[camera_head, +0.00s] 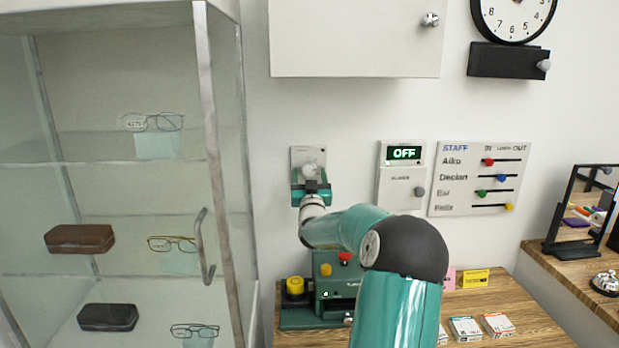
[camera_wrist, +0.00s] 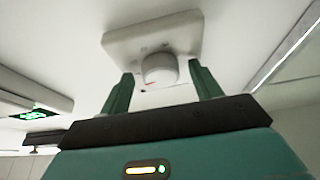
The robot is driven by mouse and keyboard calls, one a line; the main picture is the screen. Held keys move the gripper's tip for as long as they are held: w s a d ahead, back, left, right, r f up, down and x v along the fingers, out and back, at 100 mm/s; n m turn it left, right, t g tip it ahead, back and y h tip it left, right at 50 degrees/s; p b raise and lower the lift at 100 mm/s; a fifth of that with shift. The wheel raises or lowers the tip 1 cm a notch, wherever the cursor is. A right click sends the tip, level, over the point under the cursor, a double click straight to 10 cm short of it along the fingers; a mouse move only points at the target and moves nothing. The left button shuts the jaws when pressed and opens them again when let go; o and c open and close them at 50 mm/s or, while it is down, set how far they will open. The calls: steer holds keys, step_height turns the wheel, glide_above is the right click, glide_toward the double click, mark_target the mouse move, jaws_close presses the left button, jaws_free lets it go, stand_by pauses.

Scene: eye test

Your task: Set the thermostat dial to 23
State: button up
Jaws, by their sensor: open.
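The thermostat is a pale wall plate (camera_head: 299,153) with a round white dial (camera_head: 312,169), left of the OFF panel. In the wrist view the plate (camera_wrist: 122,42) and dial (camera_wrist: 160,68) are ahead of my gripper (camera_wrist: 162,73). My gripper (camera_head: 311,184) is open, with one green finger on each side of the dial. Gaps show between both fingers and the dial, so it does not hold it. A small red mark shows by the dial's lower left. The scale numbers cannot be read, and my gripper hides the plate's lower part in the head view.
A panel reading OFF (camera_head: 389,181) and a staff board (camera_head: 437,205) with coloured sliders are to the right. A glass cabinet (camera_head: 212,130) stands at the left. A wall cupboard (camera_head: 350,40) hangs above. A green machine (camera_head: 325,268) stands on the wooden counter (camera_head: 535,335) below.

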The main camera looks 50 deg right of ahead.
steer(key=c, duration=1)
steer(key=shift+w+a+m, duration=0.1)
steer(key=shift+m, duration=0.3)
steer(key=m+g+h, duration=0.1)
steer(key=m+g, duration=0.1)
steer(key=m, duration=0.1)
steer(key=shift+w+a+m, duration=0.1)
steer(key=shift+m, duration=0.2)
steer(key=m+g, duration=0.1)
steer(key=m, duration=0.2)
steer(key=m+g+h, duration=0.1)
steer(key=m+g, duration=0.1)
steer(key=m, duration=0.2)
steer(key=shift+w+a+r+m, duration=0.15)
steer(key=shift+w+r+m, duration=0.05)
steer(key=shift+m, duration=0.1)
steer(key=m+g, duration=0.2)
steer(key=m, duration=0.2)
steer(key=shift+r, duration=0.15)
steer(key=shift+r+m+g+y, duration=0.1)
steer(key=shift+m+g+y, duration=0.25)
steer(key=shift+m, duration=0.6)
steer(key=shift+r+m+g+y, duration=0.15)
steer(key=shift+m+g, duration=0.3)
steer(key=shift+m, duration=0.5)
steer(key=shift+f, duration=0.1)
